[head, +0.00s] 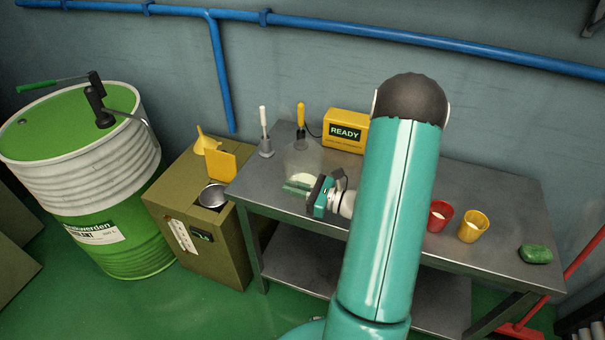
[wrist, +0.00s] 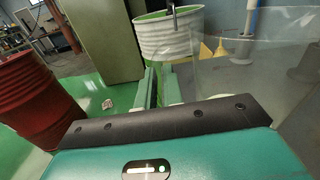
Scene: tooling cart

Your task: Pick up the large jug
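The large jug appears to be the clear glass vessel (head: 303,158) standing at the left end of the steel cart top, with pale contents low inside. It is very transparent, so its outline and handle are hard to make out. In the wrist view its clear wall (wrist: 235,72) fills the upper right. My gripper (head: 296,188) is low at the jug's near side, its green fingers overlapping the jug's lower part in the head view. In the wrist view the fingers (wrist: 160,86) stand close together with a narrow gap, left of the glass. I cannot tell whether anything clear lies between them.
A yellow READY box (head: 346,131) and two upright tools stand behind the jug. A red cup (head: 440,216), a yellow cup (head: 473,227) and a green lump (head: 536,254) are at the right. An olive cabinet (head: 190,225) and a green drum (head: 95,190) stand left.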

